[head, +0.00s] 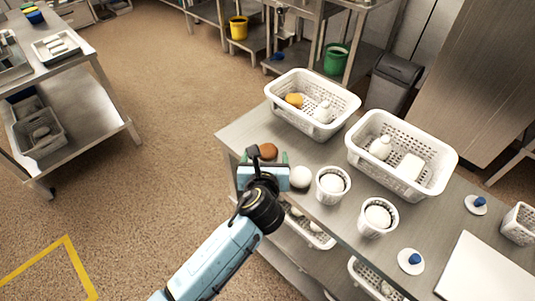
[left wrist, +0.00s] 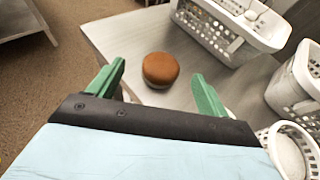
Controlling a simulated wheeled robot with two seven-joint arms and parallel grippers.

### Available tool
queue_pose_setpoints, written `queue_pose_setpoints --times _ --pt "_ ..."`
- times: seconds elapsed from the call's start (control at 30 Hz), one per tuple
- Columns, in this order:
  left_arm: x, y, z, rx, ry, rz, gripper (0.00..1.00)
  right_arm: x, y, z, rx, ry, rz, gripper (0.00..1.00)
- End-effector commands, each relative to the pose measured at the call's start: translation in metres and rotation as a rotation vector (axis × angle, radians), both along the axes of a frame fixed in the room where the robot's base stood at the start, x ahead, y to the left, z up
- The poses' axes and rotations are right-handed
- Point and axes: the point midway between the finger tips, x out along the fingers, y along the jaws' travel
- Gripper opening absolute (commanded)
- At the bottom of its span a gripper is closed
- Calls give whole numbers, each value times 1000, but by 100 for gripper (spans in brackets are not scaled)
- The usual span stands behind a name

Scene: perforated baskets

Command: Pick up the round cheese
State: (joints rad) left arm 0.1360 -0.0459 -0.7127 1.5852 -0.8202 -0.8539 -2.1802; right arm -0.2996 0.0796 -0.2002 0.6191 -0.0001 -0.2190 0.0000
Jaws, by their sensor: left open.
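A round brown piece with a paler lower side (head: 268,151), most likely the round cheese, lies on the steel table (head: 232,136) near its left end. It also shows in the left wrist view (left wrist: 160,69), in line with the gap between my fingers. My left gripper (head: 262,160) is open and empty, its green fingers pointing at the brown piece from the near side, apart from it as far as I can tell. A white round piece (head: 300,177) lies just right of the gripper. My right gripper is not in view.
Two large white perforated baskets (head: 275,98) (head: 443,181) with food pieces stand behind. Two small white baskets (head: 322,196) (head: 366,229) holding white round pieces stand to the right. A white board (head: 485,270) lies further right. The table's left end around the brown piece is clear.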

Motion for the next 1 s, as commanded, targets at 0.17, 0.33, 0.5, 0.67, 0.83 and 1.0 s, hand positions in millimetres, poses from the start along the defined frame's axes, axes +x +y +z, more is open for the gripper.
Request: queue_pose_setpoints --times 0.17,0.33,0.5,0.67,0.83,1.0 --pt "10 -1 -6 -2 1 1 78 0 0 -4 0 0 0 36" --pt "27 -6 -22 -3 1 1 78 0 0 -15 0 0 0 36" --pt "46 -7 -30 -1 1 2 78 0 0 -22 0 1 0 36" --pt "51 -7 -31 -3 1 0 78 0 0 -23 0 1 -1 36" --pt "51 -7 -31 -3 1 1 77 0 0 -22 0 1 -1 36" --pt "51 -7 -31 -3 1 1 55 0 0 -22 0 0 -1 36"
